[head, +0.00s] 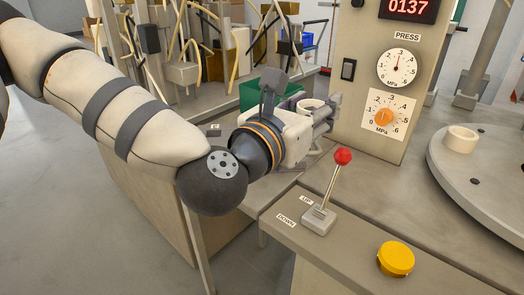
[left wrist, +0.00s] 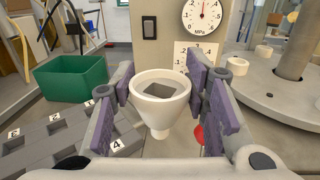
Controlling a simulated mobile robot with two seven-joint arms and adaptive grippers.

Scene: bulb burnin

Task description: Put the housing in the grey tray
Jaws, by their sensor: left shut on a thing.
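The housing (left wrist: 161,103) is a white, cup-like piece with a wide round rim, a square hole inside and a narrower lower end. My left gripper (left wrist: 163,100) is shut on it, with purple-grey finger pads on both sides, and holds it upright. In the head view the housing's pale rim (head: 311,104) shows between the fingers of my left gripper (head: 322,112). The grey tray (left wrist: 62,128) has square recesses and number labels, and lies to the left of and below the housing in the left wrist view. My arm and gripper hide most of it in the head view. My right gripper is not in view.
A green bin (left wrist: 72,77) stands behind the tray. A press panel (head: 383,75) with gauges stands behind the gripper. A red-knobbed lever (head: 343,157) and a yellow button (head: 396,259) are in front. A round table (head: 485,182) carrying a pale ring (head: 461,139) is right.

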